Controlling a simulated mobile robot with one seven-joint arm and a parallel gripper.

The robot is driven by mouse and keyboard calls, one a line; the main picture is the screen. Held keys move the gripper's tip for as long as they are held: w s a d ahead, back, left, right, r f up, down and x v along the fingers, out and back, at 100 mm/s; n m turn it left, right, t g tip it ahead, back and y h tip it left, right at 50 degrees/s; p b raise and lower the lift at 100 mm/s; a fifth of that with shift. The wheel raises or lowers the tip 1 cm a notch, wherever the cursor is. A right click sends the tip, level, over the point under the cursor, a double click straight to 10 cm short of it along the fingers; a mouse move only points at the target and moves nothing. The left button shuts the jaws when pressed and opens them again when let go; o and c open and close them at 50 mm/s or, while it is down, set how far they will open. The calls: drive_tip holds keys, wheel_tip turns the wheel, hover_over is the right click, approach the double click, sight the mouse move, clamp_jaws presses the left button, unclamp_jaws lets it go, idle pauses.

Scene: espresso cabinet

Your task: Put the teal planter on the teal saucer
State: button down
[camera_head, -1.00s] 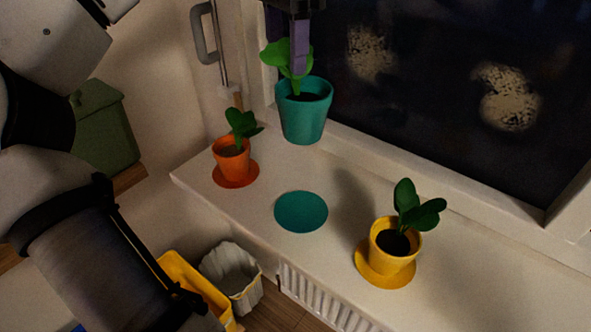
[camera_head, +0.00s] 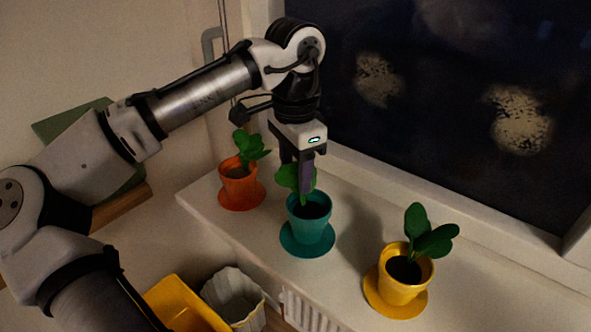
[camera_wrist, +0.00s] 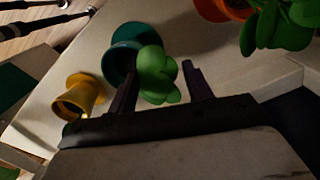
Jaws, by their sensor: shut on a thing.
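The teal planter (camera_head: 308,231), with a green plant in it, stands upright over the teal saucer (camera_head: 290,245) on the sill. Its base appears to be on the saucer or just above it; I cannot tell if they touch. My gripper (camera_head: 297,180) points down from above and is shut on the planter, its fingers around the plant at the rim. The exact contact is hidden by leaves. In the wrist view the planter (camera_wrist: 117,68) shows beyond the fingers, with leaves between them.
An orange planter (camera_head: 240,184) on an orange saucer stands behind left. A yellow planter (camera_head: 405,275) on a yellow saucer stands front right. The dark window (camera_head: 440,110) borders the sill (camera_head: 350,270). Below the front edge are a yellow bin (camera_head: 180,305) and a grey ribbed container (camera_head: 233,300).

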drive_tip(key=shift+f, duration=0.45)
drive_tip(key=c, duration=0.6)
unclamp_jaws()
wheel_tip(320, 180, up, 12)
drive_tip(key=shift+r, duration=0.1)
